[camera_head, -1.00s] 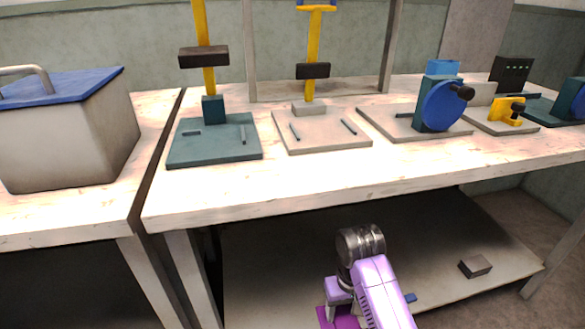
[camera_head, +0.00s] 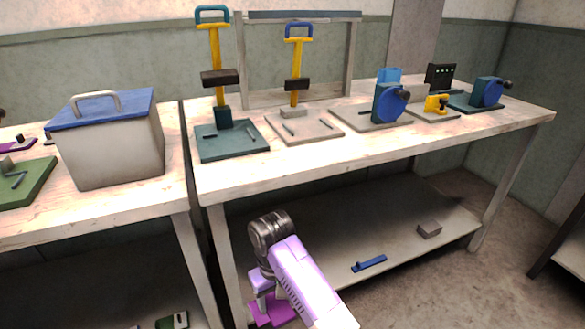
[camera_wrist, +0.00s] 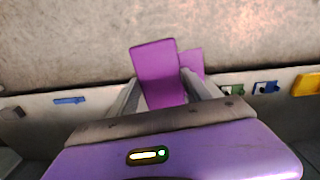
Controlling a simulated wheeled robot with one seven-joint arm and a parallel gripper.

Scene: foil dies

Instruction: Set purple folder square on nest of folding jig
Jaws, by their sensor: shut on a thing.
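My gripper (camera_wrist: 164,84) is shut on the purple folder (camera_wrist: 154,62), a flat purple piece with a second panel beside it. In the head view the purple folder (camera_head: 272,312) shows below my wrist, low in front of the benches, partly hidden by my gripper (camera_head: 262,290). It is clear of the bench tops. I cannot tell for sure which fixture is the folding jig; a green plate with a metal pin (camera_head: 22,190) at the left edge is cut off by the frame.
A grey bin with a blue lid (camera_head: 110,140) stands on the left bench. On the right bench stand a teal press (camera_head: 232,143), a beige press (camera_head: 305,128) and blue-wheeled fixtures (camera_head: 390,102). A blue tool (camera_head: 369,264) lies on the lower shelf. The right bench's front strip is clear.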

